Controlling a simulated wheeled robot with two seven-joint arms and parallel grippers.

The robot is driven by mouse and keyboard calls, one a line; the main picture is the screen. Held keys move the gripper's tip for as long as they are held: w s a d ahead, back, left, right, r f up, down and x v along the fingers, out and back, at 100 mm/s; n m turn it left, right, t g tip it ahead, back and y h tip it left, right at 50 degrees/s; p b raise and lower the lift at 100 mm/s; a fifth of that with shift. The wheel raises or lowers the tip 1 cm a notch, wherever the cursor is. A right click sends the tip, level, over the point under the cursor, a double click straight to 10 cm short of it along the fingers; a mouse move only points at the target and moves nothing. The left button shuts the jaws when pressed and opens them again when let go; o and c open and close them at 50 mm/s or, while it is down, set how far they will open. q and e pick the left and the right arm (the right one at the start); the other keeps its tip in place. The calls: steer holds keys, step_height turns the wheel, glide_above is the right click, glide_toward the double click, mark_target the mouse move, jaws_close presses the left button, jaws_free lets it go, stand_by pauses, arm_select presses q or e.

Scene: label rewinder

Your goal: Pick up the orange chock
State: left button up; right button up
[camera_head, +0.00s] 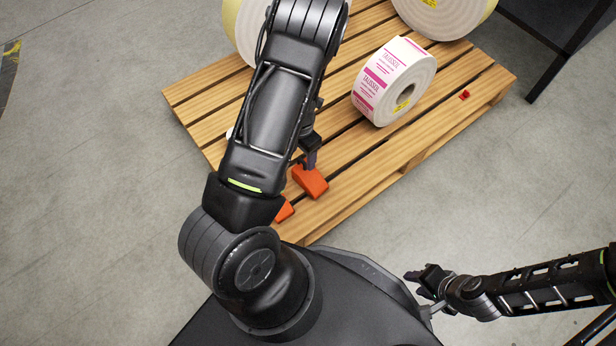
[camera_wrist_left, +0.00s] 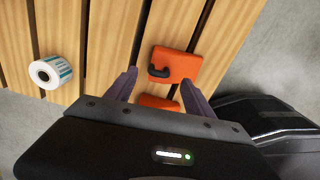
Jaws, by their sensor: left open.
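An orange chock (camera_head: 314,182) lies on the wooden pallet near its front edge; the left wrist view shows an orange chock (camera_wrist_left: 182,63) with a black curved handle on it. A second orange piece (camera_head: 284,211) is partly hidden behind my left arm, and an orange piece also shows lower between the fingers in the left wrist view (camera_wrist_left: 158,102). My left gripper (camera_head: 311,160) is open and empty, its fingertips close to the chock; I cannot tell whether they touch it. My right gripper (camera_head: 420,283) is open and empty, away from the pallet.
The pallet (camera_head: 437,136) carries a large label roll with pink print (camera_head: 393,82), bigger rolls at the back and a small red item (camera_head: 464,95). A small white roll with teal print (camera_wrist_left: 50,72) lies on the planks.

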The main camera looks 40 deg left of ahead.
mark_target(302, 160)
arm_select(q)
step_height(302, 160, down, 4)
steer(key=shift+w+a+f+b, duration=0.1)
steer(key=shift+f+b, duration=0.05)
steer(key=shift+b, duration=0.8)
arm_select(e)
steer(key=f, duration=0.2)
steer(key=shift+w+f, duration=0.25)
steer(key=shift+f, duration=0.15)
arm_select(q)
jaws_close()
stand_by(0.4)
